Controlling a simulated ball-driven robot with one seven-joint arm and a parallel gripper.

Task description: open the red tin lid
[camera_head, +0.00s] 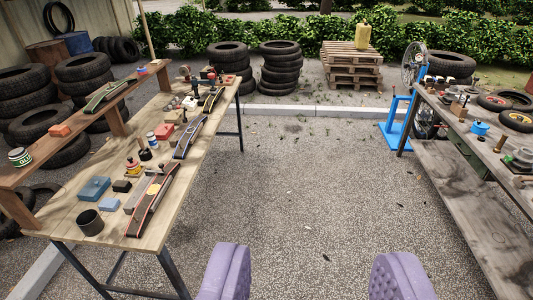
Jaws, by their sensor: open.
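A small red box-like thing (164,131), which looks like the red tin, sits on the wooden workbench (75,222) at the left, about midway along it. It is small in view, and I cannot make out its lid edge. My gripper (312,272) shows two purple ridged fingers at the bottom of the view. They are wide apart with nothing between them. The gripper is over the gravel, right of the bench and well short of the red tin.
A blue box (94,189), a dark cup (90,222) and several curved strap-like pieces crowd the bench. An orange-red block (59,130) lies on the raised shelf (60,147). Another bench (470,125) stands right. Gravel between is clear; tyres and pallets (351,68) stand behind.

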